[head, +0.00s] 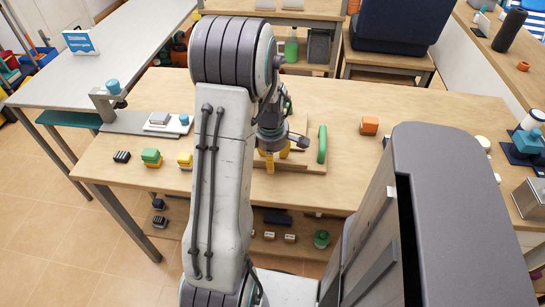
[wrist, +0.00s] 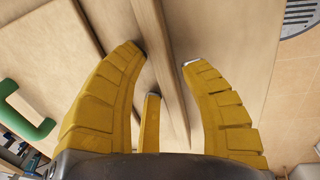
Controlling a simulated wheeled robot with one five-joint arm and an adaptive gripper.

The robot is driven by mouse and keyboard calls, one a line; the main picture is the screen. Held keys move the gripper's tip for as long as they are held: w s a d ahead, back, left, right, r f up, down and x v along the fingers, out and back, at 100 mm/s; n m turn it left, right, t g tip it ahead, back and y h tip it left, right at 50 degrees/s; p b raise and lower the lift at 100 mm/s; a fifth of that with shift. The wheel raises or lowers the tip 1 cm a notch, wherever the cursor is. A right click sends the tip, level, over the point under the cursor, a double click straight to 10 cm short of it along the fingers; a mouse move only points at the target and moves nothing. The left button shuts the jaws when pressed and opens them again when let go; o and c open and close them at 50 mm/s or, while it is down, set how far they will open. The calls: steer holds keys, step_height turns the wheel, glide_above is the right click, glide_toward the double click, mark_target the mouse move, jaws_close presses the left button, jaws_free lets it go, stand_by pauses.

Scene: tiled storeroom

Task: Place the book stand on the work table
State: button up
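A pale wooden piece (head: 303,158), which seems to be the book stand, is on the wooden table (head: 220,95) beneath my gripper (head: 275,160). My arm partly hides it in the head view. In the wrist view, a narrow wooden strip (wrist: 166,75) of it runs between the yellow fingers of my gripper (wrist: 163,54). The fingers are spread apart, one on each side of the strip, and I see no firm contact. A green handle (head: 322,145) stands just right of the fingers; it also shows at the left of the wrist view (wrist: 27,115).
An orange block (head: 369,125) lies to the right. A grey table (head: 120,60) stands at the back left. A large grey-topped body (head: 450,190) fills the right foreground.

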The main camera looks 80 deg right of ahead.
steer(key=shift+o, duration=0.4)
steer(key=shift+r, duration=0.1)
steer(key=shift+r, duration=0.2)
step_height(320, 180, up, 11)
steer(key=a, duration=0.2)
steer(key=w+a+r+t, duration=0.1)
steer(key=w+a+r, duration=0.1)
steer(key=w+a, duration=0.6)
steer(key=w+a+r, duration=0.2)
steer(key=w+a, duration=0.4)
steer(key=w, duration=0.5)
steer(key=a+t+y, duration=0.1)
steer(key=a+t, duration=0.1)
steer(key=a, duration=2.1)
steer(key=shift+s+a+f+m+y, duration=0.3)
steer(key=shift+s+a+f+m, duration=0.1)
steer(key=shift+s, duration=0.05)
